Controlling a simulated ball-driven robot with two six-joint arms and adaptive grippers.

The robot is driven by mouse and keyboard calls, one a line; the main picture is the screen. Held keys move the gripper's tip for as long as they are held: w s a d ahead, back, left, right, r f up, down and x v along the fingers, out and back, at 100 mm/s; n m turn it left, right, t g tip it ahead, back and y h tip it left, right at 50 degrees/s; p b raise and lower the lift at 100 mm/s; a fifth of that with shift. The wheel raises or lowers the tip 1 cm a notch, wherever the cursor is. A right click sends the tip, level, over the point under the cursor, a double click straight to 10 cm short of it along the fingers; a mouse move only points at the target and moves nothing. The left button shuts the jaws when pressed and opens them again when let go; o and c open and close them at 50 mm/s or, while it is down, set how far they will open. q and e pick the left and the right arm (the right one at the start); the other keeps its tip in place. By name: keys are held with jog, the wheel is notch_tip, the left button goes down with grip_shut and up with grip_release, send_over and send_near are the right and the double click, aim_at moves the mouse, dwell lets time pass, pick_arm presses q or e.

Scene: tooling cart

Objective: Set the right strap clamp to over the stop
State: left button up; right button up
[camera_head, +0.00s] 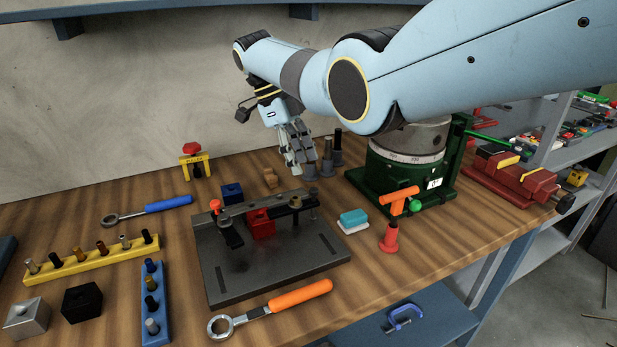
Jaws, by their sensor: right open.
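A dark fixture plate (285,265) lies on the wooden bench with a red block (262,225) near its back edge. A dark strap clamp (230,232) with an orange-red knob is on the left of the plate. Another dark strap clamp (296,203), the right one, sits by a post at the plate's back right corner. I cannot clearly tell the stop from the dark parts around the red block. My right gripper (298,170) is open and points down, behind the right clamp in the picture and apart from it. My left gripper is not in view.
Dark cylindrical posts (327,160) stand close beside my right gripper. A green rotary base (405,175), an orange-handled red tool (390,235) and a blue-and-white block (353,220) are to the right. An orange-handled wrench (270,307) lies along the plate's front. The plate's front half is clear.

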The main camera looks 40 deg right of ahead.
jog(key=v, duration=0.5)
jog(key=shift+a+r, duration=0.1)
jog(key=shift+r, duration=0.1)
dwell(0.3)
